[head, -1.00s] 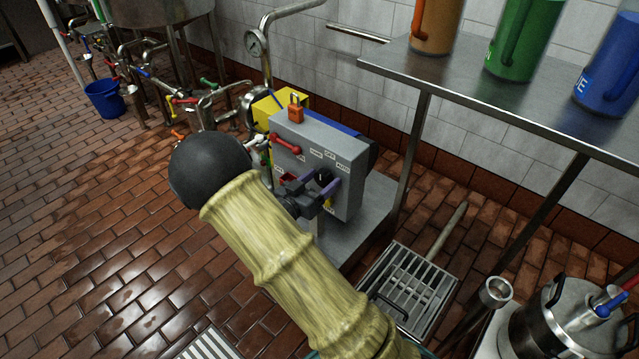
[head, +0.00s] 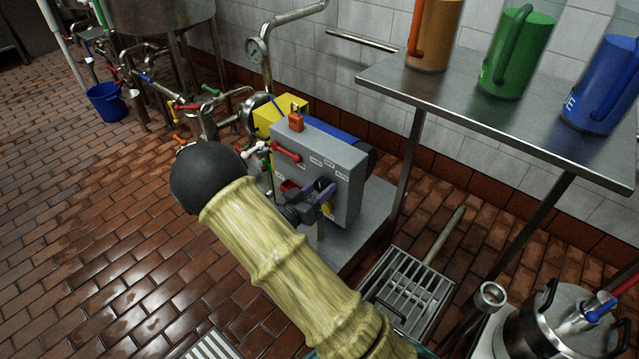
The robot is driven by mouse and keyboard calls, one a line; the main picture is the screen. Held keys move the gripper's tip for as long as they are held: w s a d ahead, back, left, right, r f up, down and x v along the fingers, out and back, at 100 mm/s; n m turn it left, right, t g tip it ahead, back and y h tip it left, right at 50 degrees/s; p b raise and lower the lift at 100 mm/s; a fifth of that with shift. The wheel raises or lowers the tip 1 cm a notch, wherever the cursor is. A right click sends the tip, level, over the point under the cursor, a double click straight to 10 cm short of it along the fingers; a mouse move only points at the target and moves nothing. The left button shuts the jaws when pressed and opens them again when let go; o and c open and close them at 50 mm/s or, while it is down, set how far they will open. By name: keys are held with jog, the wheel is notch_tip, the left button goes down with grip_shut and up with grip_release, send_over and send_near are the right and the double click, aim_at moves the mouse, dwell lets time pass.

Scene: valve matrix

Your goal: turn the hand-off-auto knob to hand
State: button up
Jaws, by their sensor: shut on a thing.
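The grey control box (head: 345,165) stands in the middle of the head view, with small white labels on its front face. My gripper (head: 319,193) is at the lower part of that face, shut on a small black knob (head: 322,184). Its purple-tinted fingers lie at a slant across the panel. The fingers and my wrist hide most of the knob, so its pointer and setting cannot be read. The label lettering is too small to read.
A red lever (head: 286,152) sits on the box's upper left, and an orange padlock (head: 296,123) on top. A steel shelf (head: 450,100) with coloured jugs is at right. A floor grate (head: 408,292) lies in front. Wet brick floor at left is open.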

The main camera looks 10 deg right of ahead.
jog(key=n+p, duration=0.1)
jog(key=p, duration=0.1)
jog(key=n+p, duration=0.1)
jog(key=shift+r+p, duration=0.3)
jog(key=shift+p, duration=0.1)
jog(key=n+p, duration=0.3)
jog(key=p, duration=0.1)
jog(key=shift+p, duration=0.35)
jog(key=n+p, duration=0.3)
jog(key=shift+f, duration=0.3)
jog(key=shift+f+n, duration=0.1)
jog(key=shift+n, duration=0.2)
jog(key=o, duration=1)
jog(key=shift+c, duration=0.2)
